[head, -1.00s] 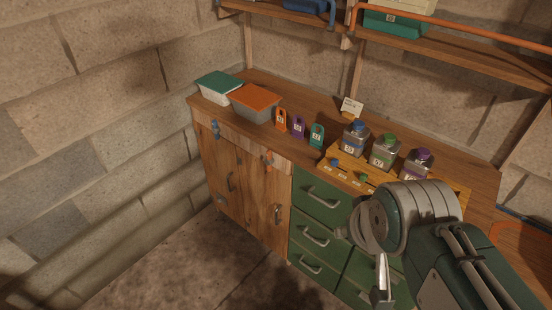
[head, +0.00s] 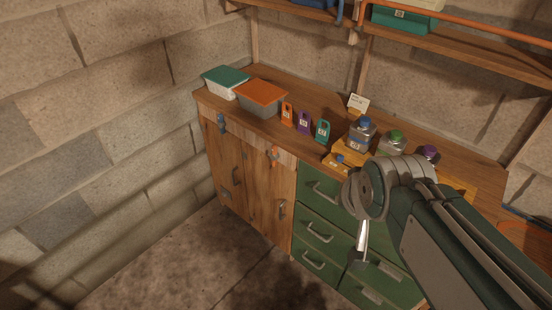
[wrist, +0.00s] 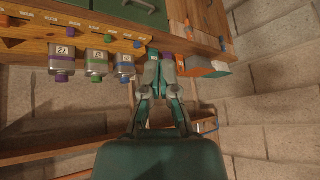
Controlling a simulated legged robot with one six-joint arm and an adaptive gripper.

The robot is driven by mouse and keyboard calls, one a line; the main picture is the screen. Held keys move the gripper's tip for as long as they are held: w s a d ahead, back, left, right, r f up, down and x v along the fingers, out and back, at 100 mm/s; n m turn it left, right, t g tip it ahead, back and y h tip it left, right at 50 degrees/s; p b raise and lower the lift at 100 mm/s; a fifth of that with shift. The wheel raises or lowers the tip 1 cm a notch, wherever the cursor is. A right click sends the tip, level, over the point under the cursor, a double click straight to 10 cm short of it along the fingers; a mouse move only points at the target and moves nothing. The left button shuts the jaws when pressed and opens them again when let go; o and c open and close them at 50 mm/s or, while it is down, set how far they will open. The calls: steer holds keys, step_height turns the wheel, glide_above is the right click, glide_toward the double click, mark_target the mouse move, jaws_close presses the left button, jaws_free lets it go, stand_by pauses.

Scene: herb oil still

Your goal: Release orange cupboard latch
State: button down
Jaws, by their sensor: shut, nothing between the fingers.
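The orange latch (head: 274,156) is on the front of the wooden cupboard (head: 232,180), near the top of its right door. An orange piece that looks like this latch (wrist: 189,27) shows in the upside-down wrist view, ahead and to the right of my fingertips. My gripper (head: 360,248) is in front of the green drawers in the head view, right of the latch and apart from it, and is partly hidden by my arm. In the wrist view my gripper (wrist: 160,58) has its fingers together with nothing between them.
A blue latch (head: 221,122) is on the left door. Green drawers (head: 319,214) stand right of the cupboard. The worktop holds lidded boxes (head: 262,96), upright tags (head: 304,123) and bottles (head: 361,135) near my arm. The floor (head: 190,265) in front is clear.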

steer(key=w+a+f+m+t, duration=0.1)
steer(key=w+f+m+t, duration=0.2)
steer(key=w, duration=0.5)
steer(key=w+a+f+m+t, duration=0.1)
steer(key=w+a+f+m, duration=0.2)
steer(key=w, duration=0.5)
steer(key=w+f+m+t, duration=0.25)
steer(key=w+f, duration=0.25)
steer(key=w, duration=0.4)
steer(key=w+a+f+m+t, duration=0.2)
steer(key=f+m, duration=0.6)
steer(key=f, duration=0.9)
steer(key=w+t, duration=0.1)
steer(key=t, duration=0.1)
steer(key=shift+w+f+t, duration=0.2)
steer(key=shift+t, duration=0.15)
steer(key=shift+a, duration=0.1)
glide_toward(276, 152)
steer(key=w+d, duration=0.1)
steer(key=w, duration=0.1)
steer(key=w+d, duration=0.2)
steer(key=shift+w, duration=0.1)
steer(key=shift+w+a, duration=0.9)
steer(key=shift+a, duration=0.05)
steer(key=shift+w+a, duration=0.5)
steer(key=shift+w, duration=0.05)
